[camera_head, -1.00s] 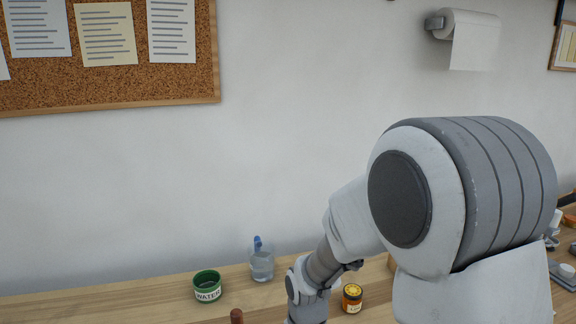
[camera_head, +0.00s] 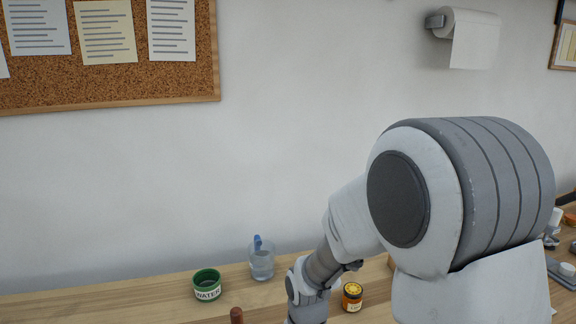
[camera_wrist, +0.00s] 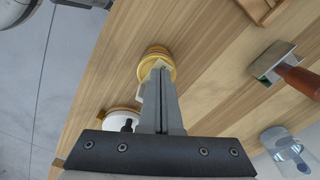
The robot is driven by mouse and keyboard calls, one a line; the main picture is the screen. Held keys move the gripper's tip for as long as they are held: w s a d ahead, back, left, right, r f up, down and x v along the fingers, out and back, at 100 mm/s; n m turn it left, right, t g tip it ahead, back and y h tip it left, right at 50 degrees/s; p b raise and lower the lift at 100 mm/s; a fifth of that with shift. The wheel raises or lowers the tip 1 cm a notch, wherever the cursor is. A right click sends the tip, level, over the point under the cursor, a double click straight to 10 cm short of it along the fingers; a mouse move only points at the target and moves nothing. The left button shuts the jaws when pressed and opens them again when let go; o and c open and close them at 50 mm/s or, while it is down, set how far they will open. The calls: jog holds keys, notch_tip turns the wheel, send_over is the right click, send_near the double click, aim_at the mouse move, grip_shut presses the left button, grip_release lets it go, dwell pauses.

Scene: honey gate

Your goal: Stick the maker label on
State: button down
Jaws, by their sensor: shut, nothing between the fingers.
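In the wrist view my gripper (camera_wrist: 160,72) is shut and empty, its fingers together. The fingertips are over or against a round jar with a yellow-orange rim (camera_wrist: 157,52). They hide part of it, and I cannot tell whether they touch. A small pale patch beside the fingertips could be a label, but it is too small to tell. In the head view a honey jar (camera_head: 352,298) with a yellow lid and orange label stands on the table right of my forearm. My gripper is out of that view.
A green water pot (camera_head: 207,285) and a glass with a blue item (camera_head: 262,262) stand left of my arm. The wrist view shows a wooden-handled tool (camera_wrist: 298,80), a glass (camera_wrist: 283,152), a white round object (camera_wrist: 121,122) and a wooden item (camera_wrist: 262,8). Bare tabletop (camera_wrist: 215,60) lies between them.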

jog(key=shift+f, duration=0.4)
dwell(0.7)
jog(key=shift+r+p, duration=2.15)
jog(key=shift+r, duration=0.95)
jog(key=shift+d+r, duration=0.15)
jog(key=shift+r, duration=0.25)
jog(key=s+d+r+n+t, duration=0.2)
jog(key=s+d+r+n, duration=0.2)
jog(key=r, duration=0.6)
jog(key=s+d+r+n+t, duration=0.3)
jog(key=s+d+r, duration=0.3)
jog(key=s+r, duration=0.2)
notch_tip(320, 180, up, 2)
jog(key=shift+s+d+r+n+t, duration=0.2)
jog(key=shift+n+t, duration=0.1)
jog(key=shift+n, duration=0.6)
